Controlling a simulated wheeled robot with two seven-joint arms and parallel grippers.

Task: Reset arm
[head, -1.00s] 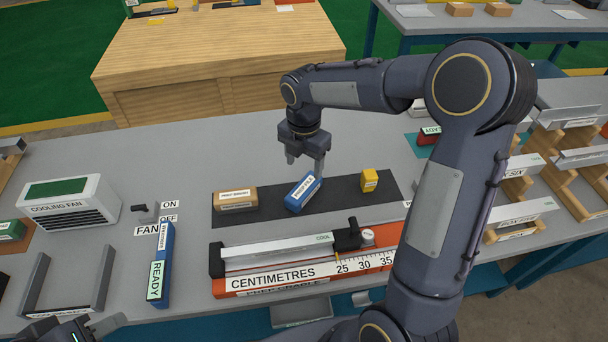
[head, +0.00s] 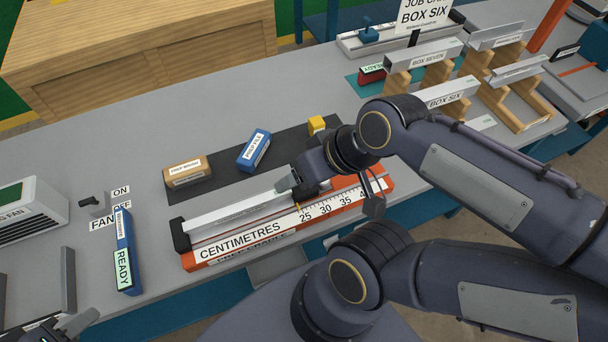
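My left gripper (head: 72,326) is at the bottom left corner, cut off by the picture edge, low beside the grey U-shaped frame; its finger gap does not show clearly. My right arm comes in from the right. Its wrist hangs over the right part of the orange centimetre cradle (head: 205,260), and my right gripper (head: 302,185) is at the black clamp end of the silver bar (head: 235,212). The wrist hides most of the fingers and the clamp, so I cannot tell whether they touch.
A brown box (head: 187,174), a blue box (head: 253,150) and a yellow block (head: 316,125) lie on the dark mat. A blue READY piece (head: 125,255), fan switch (head: 92,205) and cooling fan (head: 30,212) are left. Wooden racks (head: 530,100) stand at right.

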